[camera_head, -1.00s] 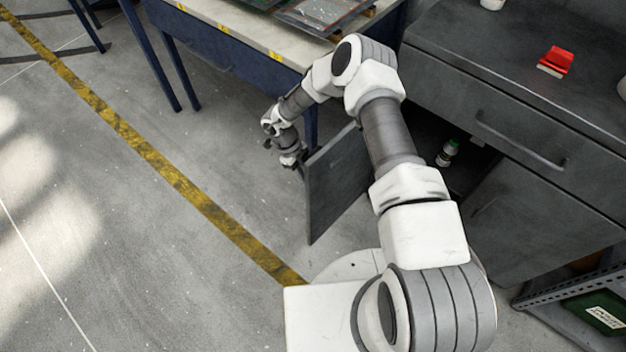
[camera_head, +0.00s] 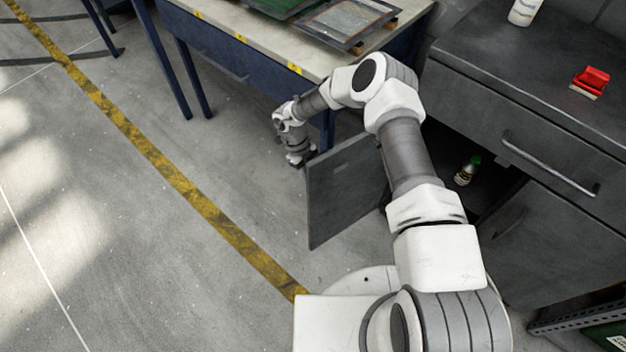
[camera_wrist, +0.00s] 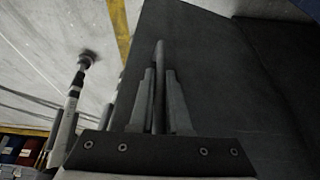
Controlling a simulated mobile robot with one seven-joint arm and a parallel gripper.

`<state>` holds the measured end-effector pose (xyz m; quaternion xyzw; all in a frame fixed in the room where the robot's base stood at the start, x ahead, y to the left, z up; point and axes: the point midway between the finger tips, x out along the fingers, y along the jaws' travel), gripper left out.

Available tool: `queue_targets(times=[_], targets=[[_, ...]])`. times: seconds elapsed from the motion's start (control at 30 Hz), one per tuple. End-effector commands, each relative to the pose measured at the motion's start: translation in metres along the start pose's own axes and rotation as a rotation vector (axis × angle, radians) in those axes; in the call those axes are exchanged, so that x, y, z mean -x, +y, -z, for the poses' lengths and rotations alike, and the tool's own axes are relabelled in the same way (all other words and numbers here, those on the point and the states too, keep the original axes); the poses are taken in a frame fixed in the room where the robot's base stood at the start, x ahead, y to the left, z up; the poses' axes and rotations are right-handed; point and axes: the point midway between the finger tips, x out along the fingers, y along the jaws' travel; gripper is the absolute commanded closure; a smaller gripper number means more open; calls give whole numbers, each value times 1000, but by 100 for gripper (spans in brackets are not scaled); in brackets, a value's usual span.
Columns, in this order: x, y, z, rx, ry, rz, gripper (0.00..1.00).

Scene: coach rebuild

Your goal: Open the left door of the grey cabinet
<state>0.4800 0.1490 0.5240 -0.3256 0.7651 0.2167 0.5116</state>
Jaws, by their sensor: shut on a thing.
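The grey cabinet (camera_head: 540,95) stands at the right in the head view. Its left door (camera_head: 345,190) is swung wide open, out from the front. The opening behind it is dark and partly hidden by my arm. My gripper (camera_head: 300,162) is at the free edge of the door, small in the head view. In the wrist view the fingers of my gripper (camera_wrist: 160,105) are closed around the bar handle (camera_wrist: 159,60) on the door face (camera_wrist: 210,80). The right door (camera_head: 545,245) is closed.
A bottle with a green cap (camera_head: 467,170) stands inside the cabinet. A blue workbench (camera_head: 235,60) with trays is close behind my arm. A red object (camera_head: 590,82) and a white bottle (camera_head: 523,12) are on the cabinet top. The floor at the left is clear.

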Motion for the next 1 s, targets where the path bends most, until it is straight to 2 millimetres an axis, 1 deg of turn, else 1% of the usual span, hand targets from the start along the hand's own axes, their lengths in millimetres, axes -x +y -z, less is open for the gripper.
queue_targets(times=[0.1, 0.13, 0.2, 0.3, 0.57, 0.67, 0.77, 0.87, 1.0], targets=[[0, 0, 0, 0, -1, -1, 100], [0, 0, 0, 0, -1, 0, 83], [0, 0, 0, 0, -1, 0, 71], [0, 0, 0, 0, 0, 0, 55], [0, 0, 0, 0, 0, 0, 55], [5, 0, 0, 0, -1, 1, 55], [18, 0, 0, 0, -2, 1, 55], [39, -1, 0, 0, -4, 2, 55], [74, 0, 0, -1, -4, 2, 55]])
